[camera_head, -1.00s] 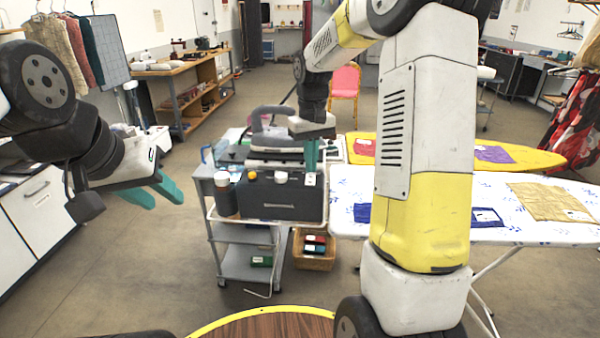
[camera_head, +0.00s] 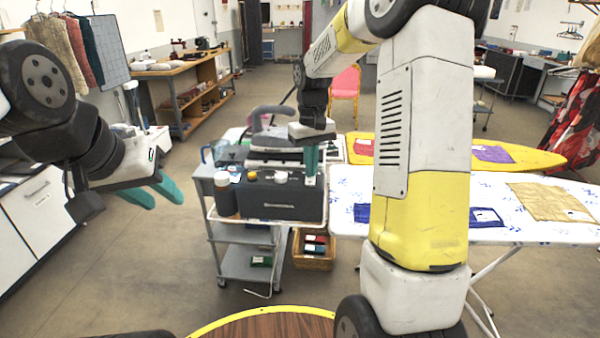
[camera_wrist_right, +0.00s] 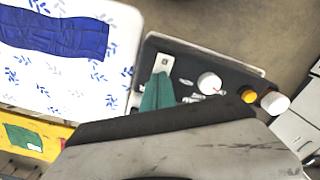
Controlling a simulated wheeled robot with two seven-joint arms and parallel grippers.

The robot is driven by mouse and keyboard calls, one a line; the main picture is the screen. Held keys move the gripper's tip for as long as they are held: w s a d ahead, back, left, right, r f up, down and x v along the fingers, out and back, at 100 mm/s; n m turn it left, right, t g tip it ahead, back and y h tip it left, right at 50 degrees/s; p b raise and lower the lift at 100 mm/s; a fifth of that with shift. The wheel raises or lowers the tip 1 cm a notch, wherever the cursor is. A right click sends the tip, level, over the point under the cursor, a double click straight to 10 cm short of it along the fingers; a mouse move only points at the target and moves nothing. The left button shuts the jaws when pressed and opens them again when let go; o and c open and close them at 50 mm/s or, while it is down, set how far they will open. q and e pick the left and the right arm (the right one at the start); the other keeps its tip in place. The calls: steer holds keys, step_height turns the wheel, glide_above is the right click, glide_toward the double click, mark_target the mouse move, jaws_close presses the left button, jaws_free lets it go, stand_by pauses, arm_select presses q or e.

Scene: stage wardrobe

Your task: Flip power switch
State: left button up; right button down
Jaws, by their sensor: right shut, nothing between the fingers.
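A dark grey machine (camera_head: 270,201) stands on the trolley's top shelf. Its top carries a small white switch plate (camera_head: 310,181), which also shows in the right wrist view (camera_wrist_right: 165,64). My right gripper (camera_head: 311,170) is shut and empty, its green fingers pointing down just above the plate. In the right wrist view its fingertips (camera_wrist_right: 158,78) overlap the lower part of the plate. I cannot tell whether they touch it. The switch position is too small to read. My left gripper (camera_head: 168,194) is open and empty, well left of the trolley.
A white knob (camera_wrist_right: 209,83), an orange knob (camera_wrist_right: 249,96) and a white-lidded bottle (camera_wrist_right: 275,103) stand beside the plate. An ironing board (camera_head: 545,215) with cloths is right of the trolley (camera_head: 245,262). A basket (camera_head: 314,261) sits on the floor beside it.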

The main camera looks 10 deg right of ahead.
steer(key=shift+f, duration=0.1)
steer(key=shift+r, duration=3.5)
steer(key=s+a+r+m+t+y, duration=0.1)
steer(key=s+r+t, duration=0.1)
steer(key=s, duration=1)
steer(key=s+a+r+m+t+y, duration=0.1)
steer(key=s+r+t, duration=0.2)
steer(key=s, duration=0.9)
steer(key=shift+s+t, duration=0.15)
steer(key=shift+t, duration=0.45)
steer(key=shift+a, duration=0.1)
